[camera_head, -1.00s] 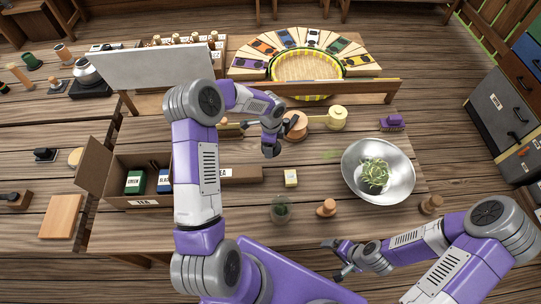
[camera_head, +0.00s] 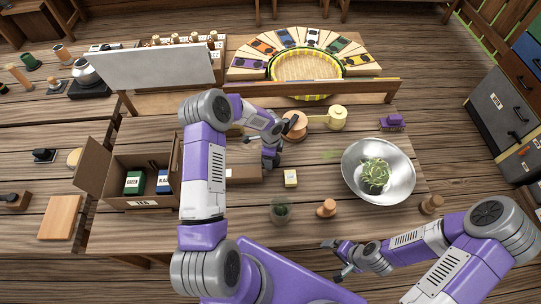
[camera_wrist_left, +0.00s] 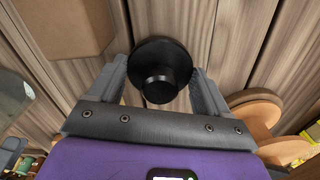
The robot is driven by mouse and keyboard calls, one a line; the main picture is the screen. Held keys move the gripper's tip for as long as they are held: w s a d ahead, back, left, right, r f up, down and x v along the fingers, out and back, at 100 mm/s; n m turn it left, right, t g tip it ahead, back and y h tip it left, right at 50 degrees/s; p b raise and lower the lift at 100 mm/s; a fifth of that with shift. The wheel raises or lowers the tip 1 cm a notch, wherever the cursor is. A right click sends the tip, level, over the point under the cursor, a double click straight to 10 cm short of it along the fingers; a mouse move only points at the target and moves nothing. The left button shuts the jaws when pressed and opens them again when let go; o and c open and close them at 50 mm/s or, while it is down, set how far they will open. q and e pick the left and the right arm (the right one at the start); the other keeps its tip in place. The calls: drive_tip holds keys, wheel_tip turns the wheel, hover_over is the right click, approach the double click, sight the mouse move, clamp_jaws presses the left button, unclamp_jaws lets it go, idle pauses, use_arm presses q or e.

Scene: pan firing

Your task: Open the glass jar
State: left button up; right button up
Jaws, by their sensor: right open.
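My left gripper (camera_head: 272,163) points down beside a low wooden box. In the left wrist view its fingers (camera_wrist_left: 160,85) are spread on either side of a round black piece with a knob (camera_wrist_left: 160,78), which looks like a lid. What is under that piece is hidden, and contact with the fingers is unclear. My right gripper (camera_head: 341,260) is open and empty at the table's front edge.
A metal bowl with a green plant (camera_head: 401,184) stands at the right. An open tea box (camera_head: 142,201) is at the left.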

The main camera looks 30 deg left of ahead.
use_arm(q)
drive_tip(key=o, duration=0.4)
wheel_tip(320, 180, up, 12)
drive_tip(key=shift+r+p, duration=0.15)
drive_tip(key=shift+p, duration=0.25)
